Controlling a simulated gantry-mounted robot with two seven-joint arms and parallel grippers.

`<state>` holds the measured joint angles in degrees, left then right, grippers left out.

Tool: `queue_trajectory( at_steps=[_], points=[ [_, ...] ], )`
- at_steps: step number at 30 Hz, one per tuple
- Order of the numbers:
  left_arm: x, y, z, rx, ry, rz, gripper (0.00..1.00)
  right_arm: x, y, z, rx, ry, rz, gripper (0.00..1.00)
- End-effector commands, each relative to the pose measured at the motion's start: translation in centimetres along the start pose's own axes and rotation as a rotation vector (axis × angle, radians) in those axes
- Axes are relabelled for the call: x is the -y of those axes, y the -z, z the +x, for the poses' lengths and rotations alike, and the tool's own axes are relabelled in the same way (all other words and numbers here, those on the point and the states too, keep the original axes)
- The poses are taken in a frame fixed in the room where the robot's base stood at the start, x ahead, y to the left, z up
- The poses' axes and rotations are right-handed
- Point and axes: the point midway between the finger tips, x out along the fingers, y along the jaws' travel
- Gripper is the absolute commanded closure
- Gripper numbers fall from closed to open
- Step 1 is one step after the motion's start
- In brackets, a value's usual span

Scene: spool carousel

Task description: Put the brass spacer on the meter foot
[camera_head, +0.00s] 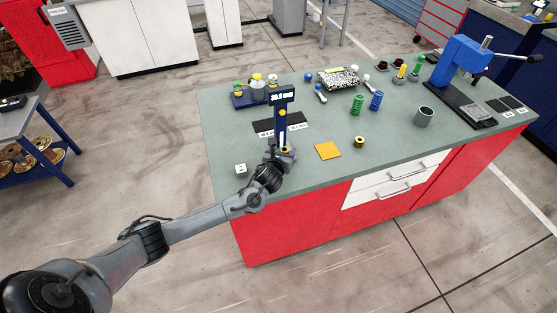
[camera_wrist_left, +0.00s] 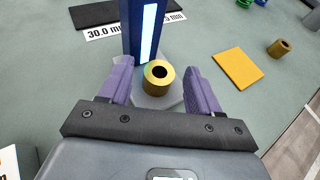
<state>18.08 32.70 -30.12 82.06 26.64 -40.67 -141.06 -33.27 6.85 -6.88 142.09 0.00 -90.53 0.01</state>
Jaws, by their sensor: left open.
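The brass spacer (camera_wrist_left: 158,77), a short gold ring with a dark hole, stands upright on the grey meter foot (camera_wrist_left: 160,102) in the left wrist view. The meter is a dark blue column (camera_wrist_left: 138,28) with a light strip, rising just behind the spacer; its display (camera_head: 283,97) tops it in the head view. My left gripper (camera_wrist_left: 158,70) is open, with one purple finger on each side of the spacer and visible gaps between. In the head view my left gripper (camera_head: 282,157) is at the meter's base and partly hides the foot. My right gripper is not in view.
A second brass-coloured ring (camera_head: 358,142) stands right of a flat yellow square (camera_head: 328,150). Green (camera_head: 358,104) and blue (camera_head: 377,100) springs stand further back. A grey cup (camera_head: 424,117) and a blue press (camera_head: 462,62) are at the right. A white cube (camera_head: 241,169) lies left of the gripper.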

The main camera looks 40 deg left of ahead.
Motion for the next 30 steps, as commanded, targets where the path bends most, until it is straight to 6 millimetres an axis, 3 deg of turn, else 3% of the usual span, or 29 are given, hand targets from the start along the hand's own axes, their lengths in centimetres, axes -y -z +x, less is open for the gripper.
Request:
queue_trajectory(
  at_steps=[15, 25, 30],
  points=[
    [0.0, 0.0, -8.7, -0.003, 0.003, 0.002, 0.37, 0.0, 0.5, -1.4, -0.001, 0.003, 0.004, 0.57],
    [0.1, 0.2, -11.4, -0.007, 0.003, -0.012, 0.37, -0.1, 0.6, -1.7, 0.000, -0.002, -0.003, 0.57],
    [1.5, 2.3, -12.9, -0.081, 0.025, -0.162, 0.37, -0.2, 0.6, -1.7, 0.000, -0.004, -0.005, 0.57]
  ],
)
